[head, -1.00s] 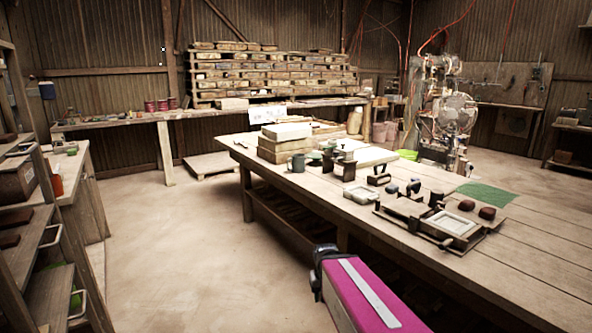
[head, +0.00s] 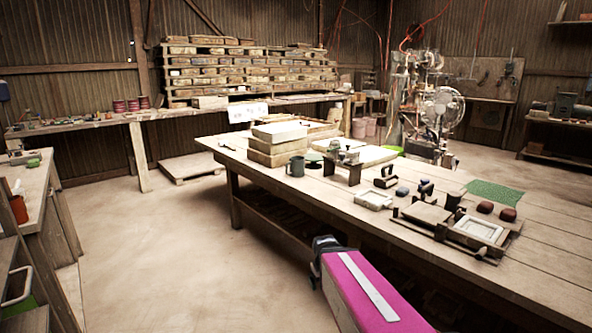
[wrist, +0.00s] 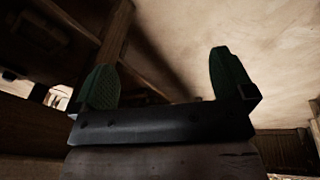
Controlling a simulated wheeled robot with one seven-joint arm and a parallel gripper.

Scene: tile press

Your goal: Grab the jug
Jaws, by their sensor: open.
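A small dark green jug or mug (head: 297,166) stands upright on the near left part of the big wooden table, just in front of a stack of pale blocks. It is the likeliest jug in view. My gripper (wrist: 166,85) shows in the wrist view with its two green-padded fingers wide apart and nothing between them. The jug does not show in the wrist view.
The wooden table (head: 540,250) carries pale blocks (head: 278,145), a tile press frame (head: 477,232), dark red lumps and a green mat (head: 495,194). A side bench with an orange container (head: 18,208) stands at left. The concrete floor (head: 180,260) left of the table is clear.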

